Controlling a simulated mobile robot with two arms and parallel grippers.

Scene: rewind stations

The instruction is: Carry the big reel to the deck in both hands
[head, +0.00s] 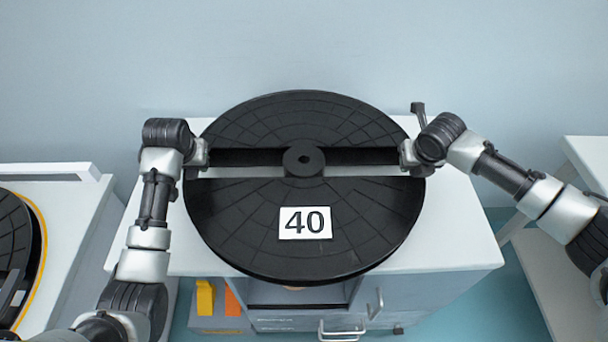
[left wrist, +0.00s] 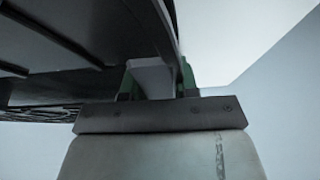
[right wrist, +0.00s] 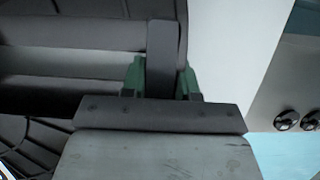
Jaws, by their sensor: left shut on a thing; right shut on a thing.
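The big reel (head: 304,235) is a wide black disc with a central hub, a bar across it and a white card reading 40. My left gripper (head: 203,153) is shut on its left rim at the end of the bar; the left wrist view shows the green-padded fingers (left wrist: 157,80) around a pale tab. My right gripper (head: 407,154) is shut on the opposite rim; its fingers (right wrist: 161,76) pinch a dark tab. The reel looks about level above the white cabinet top (head: 455,225). I cannot tell whether it touches it. Which surface is the deck is unclear.
At the left, a white station (head: 75,215) holds another dark disc (head: 14,240) with a yellow ring. A white table (head: 590,160) stands at the right. Orange and yellow pieces (head: 205,298) sit below the cabinet's front left. Drawer handles (head: 342,331) stick out in front.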

